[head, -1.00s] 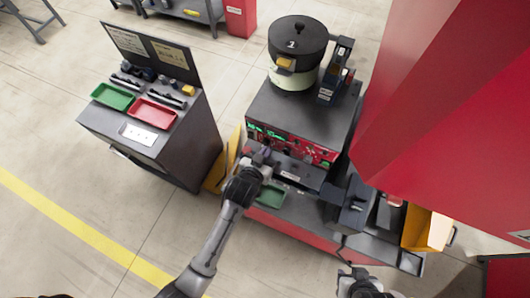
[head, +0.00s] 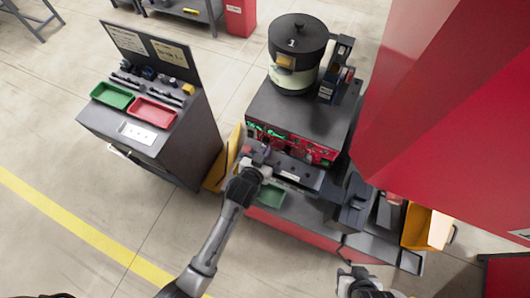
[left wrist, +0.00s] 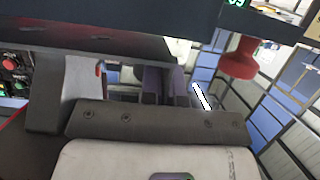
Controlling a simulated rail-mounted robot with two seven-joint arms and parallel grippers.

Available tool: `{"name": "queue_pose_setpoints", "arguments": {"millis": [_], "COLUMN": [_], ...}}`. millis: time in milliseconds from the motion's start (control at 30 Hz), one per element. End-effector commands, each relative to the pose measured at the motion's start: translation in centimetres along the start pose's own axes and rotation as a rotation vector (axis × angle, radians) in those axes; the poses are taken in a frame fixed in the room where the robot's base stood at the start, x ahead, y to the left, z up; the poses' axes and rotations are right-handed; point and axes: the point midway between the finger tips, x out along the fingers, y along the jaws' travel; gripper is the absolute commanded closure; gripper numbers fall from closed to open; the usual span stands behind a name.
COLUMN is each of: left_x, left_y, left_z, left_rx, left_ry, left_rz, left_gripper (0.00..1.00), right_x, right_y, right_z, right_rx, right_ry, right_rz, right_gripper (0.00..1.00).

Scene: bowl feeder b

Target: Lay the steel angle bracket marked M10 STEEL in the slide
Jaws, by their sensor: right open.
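I cannot make out the steel angle bracket or its M10 STEEL marking in either view. I cannot tell for sure which part is the slide; a dark channel (head: 384,214) runs at the right side of the machine. My left gripper (head: 259,155) is in front of the left end of the machine's control panel. In the left wrist view my gripper's dark palm plate crosses the middle, with a pale grey part at left and purple parts beyond; whether the jaws hold anything is unclear. My right gripper (head: 353,274) is open at the bottom edge.
The bowl feeder (head: 297,50) stands on the machine above the red control panel (head: 295,146). A green tray (head: 269,194) sits below. A red button (left wrist: 238,60) is close in the left wrist view. A cart at left holds green (head: 111,94) and red (head: 153,112) trays. A red panel (head: 455,110) overhangs at right.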

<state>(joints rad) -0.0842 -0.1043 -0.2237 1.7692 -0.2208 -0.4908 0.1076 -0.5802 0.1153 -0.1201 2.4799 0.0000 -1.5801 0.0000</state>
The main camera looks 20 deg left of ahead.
Motion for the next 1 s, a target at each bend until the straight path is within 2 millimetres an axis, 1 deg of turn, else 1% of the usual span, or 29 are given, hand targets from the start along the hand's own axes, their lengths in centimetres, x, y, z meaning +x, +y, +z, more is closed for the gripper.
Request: {"name": "queue_pose_setpoints", "arguments": {"millis": [1000], "left_x": [0.8], "left_y": [0.0], "left_z": [2.2], "left_rx": [-0.002], "left_ry": [0.002], "left_rz": [0.0], "left_gripper": [1.0], "right_x": [1.2], "right_y": [0.2], "right_z": [0.4], "right_rx": [-0.009], "right_ry": [-0.001], "right_rz": [0.007], "right_gripper": [0.57]}}
